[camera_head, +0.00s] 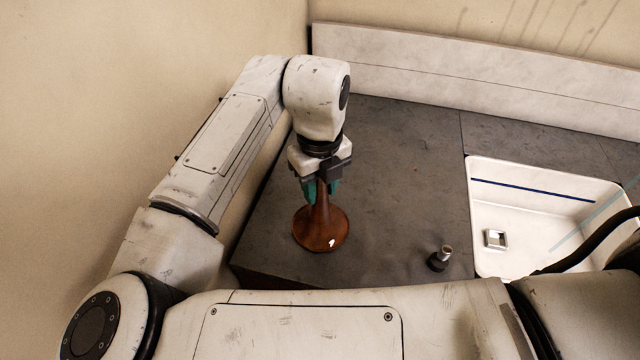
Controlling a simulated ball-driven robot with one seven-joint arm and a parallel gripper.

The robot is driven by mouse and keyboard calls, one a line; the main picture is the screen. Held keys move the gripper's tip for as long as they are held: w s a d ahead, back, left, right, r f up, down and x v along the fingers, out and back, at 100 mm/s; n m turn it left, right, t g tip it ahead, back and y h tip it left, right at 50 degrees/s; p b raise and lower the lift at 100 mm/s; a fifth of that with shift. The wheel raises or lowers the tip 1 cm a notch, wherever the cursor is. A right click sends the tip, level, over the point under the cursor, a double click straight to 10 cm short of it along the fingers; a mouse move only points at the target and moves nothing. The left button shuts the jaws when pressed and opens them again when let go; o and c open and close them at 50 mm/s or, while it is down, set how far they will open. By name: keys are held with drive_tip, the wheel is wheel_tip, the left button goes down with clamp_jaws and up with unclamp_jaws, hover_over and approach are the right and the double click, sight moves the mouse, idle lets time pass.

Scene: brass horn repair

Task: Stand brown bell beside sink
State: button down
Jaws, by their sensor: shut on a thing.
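The brown bell (321,231) is on the dark counter left of the sink, with its wide flared end down and its narrow neck up. It looks upright. My gripper (321,188) comes down from above, and its teal fingers are shut on the bell's neck. The fingers and wrist hide the top of the neck. I cannot tell whether the flared rim touches the counter or hovers just above it. The white sink (480,215) is at the right, with a stretch of counter between it and the bell.
A small dark and metal fitting (440,259) stands on the counter (400,170) near the sink's left rim. A square metal piece (495,238) is in the sink. A pale backsplash (450,75) runs behind. Counter behind and right of the bell is clear. A wall is close on the left.

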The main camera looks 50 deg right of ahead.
drive_tip(key=shift+f, duration=0.3)
drive_tip(key=c, duration=0.7)
unclamp_jaws()
drive_tip(key=shift+c, duration=0.2)
wheel_tip(320, 180, up, 12)
drive_tip(key=shift+r+b, duration=0.15)
drive_tip(key=shift+b, duration=0.35)
